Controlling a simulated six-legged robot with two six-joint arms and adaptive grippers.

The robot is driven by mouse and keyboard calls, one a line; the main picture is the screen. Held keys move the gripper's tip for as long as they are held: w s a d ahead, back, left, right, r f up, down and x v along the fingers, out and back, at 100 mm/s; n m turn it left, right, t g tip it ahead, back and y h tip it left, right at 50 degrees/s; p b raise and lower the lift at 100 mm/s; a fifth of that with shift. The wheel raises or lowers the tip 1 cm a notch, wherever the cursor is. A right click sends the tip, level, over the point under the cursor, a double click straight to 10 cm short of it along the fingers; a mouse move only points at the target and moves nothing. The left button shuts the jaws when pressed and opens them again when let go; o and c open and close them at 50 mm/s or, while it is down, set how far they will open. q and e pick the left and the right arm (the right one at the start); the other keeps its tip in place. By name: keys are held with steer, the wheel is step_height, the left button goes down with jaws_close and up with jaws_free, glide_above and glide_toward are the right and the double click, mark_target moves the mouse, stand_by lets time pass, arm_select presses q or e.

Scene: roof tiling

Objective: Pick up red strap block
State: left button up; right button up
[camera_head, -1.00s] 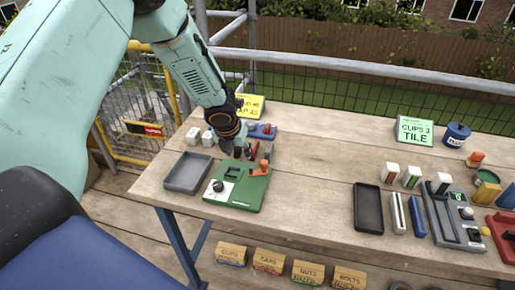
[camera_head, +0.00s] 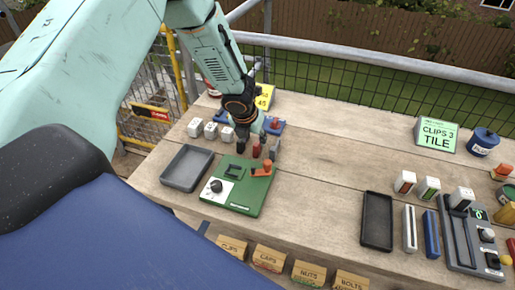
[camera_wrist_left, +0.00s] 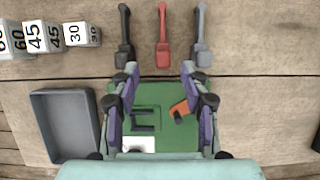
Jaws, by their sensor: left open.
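The red strap block (camera_wrist_left: 162,38) stands in the middle of a row of three handled blocks in the left wrist view. A black block (camera_wrist_left: 122,38) is on its left and a grey block (camera_wrist_left: 201,38) on its right. My left gripper (camera_wrist_left: 160,72) is open and empty, its fingers spread either side of the red block's line, short of it in the picture. In the head view my left gripper (camera_head: 243,138) hangs beside the red block (camera_head: 256,148), partly covering the black one. My right gripper is not in view.
A green board (camera_head: 240,200) with a dial and orange lever lies in front of the blocks. A grey tray (camera_head: 186,168) and white numbered cubes (camera_head: 211,130) are to the left. A black tray (camera_head: 377,220) is right; the table between is clear.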

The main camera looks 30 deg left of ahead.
mark_target(257, 143)
arm_select(q)
steer(key=shift+w+f, duration=0.1)
steer(key=shift+f, duration=0.15)
steer(key=shift+w+d+f+p, duration=0.2)
steer(key=shift+w+f+p, duration=0.25)
steer(key=shift+p, duration=0.65)
steer(key=shift+x, duration=0.95)
steer(key=shift+w+a+f, duration=0.2)
steer(key=shift+a+f, duration=0.05)
steer(key=shift+f, duration=0.25)
steer(key=shift+d+f, duration=0.15)
steer(key=shift+w, duration=0.1)
steer(key=shift+f, duration=0.1)
